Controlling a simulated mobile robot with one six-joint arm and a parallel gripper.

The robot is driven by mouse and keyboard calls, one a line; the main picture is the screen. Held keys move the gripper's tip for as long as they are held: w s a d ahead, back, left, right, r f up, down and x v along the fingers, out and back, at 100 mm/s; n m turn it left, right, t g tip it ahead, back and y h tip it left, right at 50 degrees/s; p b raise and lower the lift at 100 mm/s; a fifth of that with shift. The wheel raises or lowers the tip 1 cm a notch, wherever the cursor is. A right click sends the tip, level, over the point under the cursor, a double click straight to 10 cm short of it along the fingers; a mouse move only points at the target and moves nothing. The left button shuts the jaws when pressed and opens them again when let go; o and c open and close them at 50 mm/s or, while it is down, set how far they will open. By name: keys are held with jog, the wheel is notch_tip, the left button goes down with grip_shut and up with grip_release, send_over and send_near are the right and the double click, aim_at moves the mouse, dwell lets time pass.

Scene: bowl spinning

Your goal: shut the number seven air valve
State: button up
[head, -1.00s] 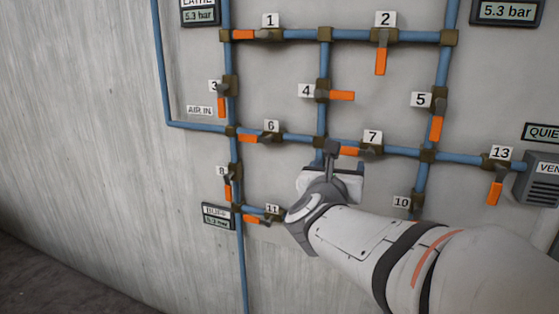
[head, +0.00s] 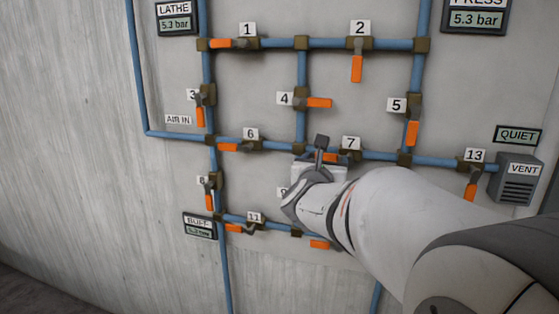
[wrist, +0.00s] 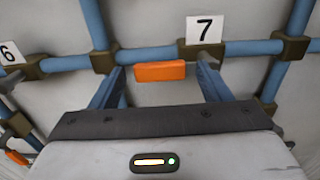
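Valve 7 (head: 351,157) sits on the blue horizontal pipe, under its white "7" plate. In the wrist view its orange handle (wrist: 160,71) points left from the valve body (wrist: 200,54) and lies along the pipe. My gripper (wrist: 160,74) is open, with one blue finger left of the handle and the other right of it, near the valve body. Nothing is gripped, and I cannot tell whether the fingers touch anything.
Valve 6 (head: 251,145) is on the same pipe to the left, and valve 13 (head: 475,167) to the right beside the VENT box (head: 519,180). Valve 4 (head: 302,101) is above on a vertical pipe. My arm hides pipes and valves at the lower right.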

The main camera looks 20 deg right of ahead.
jog(key=c, duration=1.3)
